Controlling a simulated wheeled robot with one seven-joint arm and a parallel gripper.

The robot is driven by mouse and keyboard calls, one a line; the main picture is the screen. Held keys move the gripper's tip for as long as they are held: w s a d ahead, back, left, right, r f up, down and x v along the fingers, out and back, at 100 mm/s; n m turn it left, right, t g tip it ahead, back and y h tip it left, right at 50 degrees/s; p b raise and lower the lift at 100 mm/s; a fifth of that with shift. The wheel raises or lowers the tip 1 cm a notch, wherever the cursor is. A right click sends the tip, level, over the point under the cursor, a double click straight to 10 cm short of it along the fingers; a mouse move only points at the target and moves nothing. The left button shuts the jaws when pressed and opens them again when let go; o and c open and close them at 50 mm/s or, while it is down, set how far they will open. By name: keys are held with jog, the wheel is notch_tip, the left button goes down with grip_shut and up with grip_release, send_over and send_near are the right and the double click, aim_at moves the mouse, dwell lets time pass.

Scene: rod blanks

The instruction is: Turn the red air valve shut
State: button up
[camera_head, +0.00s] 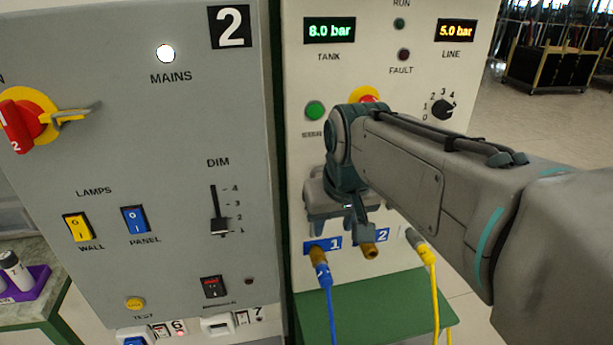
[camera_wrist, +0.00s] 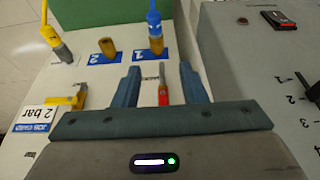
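The red air valve (camera_wrist: 163,93) shows in the wrist view as a slim red handle with a metal end, on the pale panel. It stands between the two fingers of my gripper (camera_wrist: 160,70), roughly in line with them. The fingers are open, with a gap visible on both sides of the handle. I cannot tell how deep the handle sits between them. In the head view my gripper (camera_head: 342,226) is in front of the pale panel, just above the ports, and hides the valve.
Below my gripper are port 1 with a blue hose (camera_head: 320,262), empty port 2 (camera_head: 371,251) and a yellow hose (camera_head: 424,248). A yellow lever (camera_wrist: 70,101) is beside the valve in the wrist view. The grey switch panel (camera_head: 120,180) stands close at left.

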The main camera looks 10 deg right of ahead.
jog(key=w+r, duration=0.8)
jog(key=r, duration=0.1)
jog(key=w+p+x, duration=0.1)
jog(key=x, duration=1.3)
jog(key=shift+r+t, duration=0.25)
jog(key=shift+t, duration=0.05)
grip_shut()
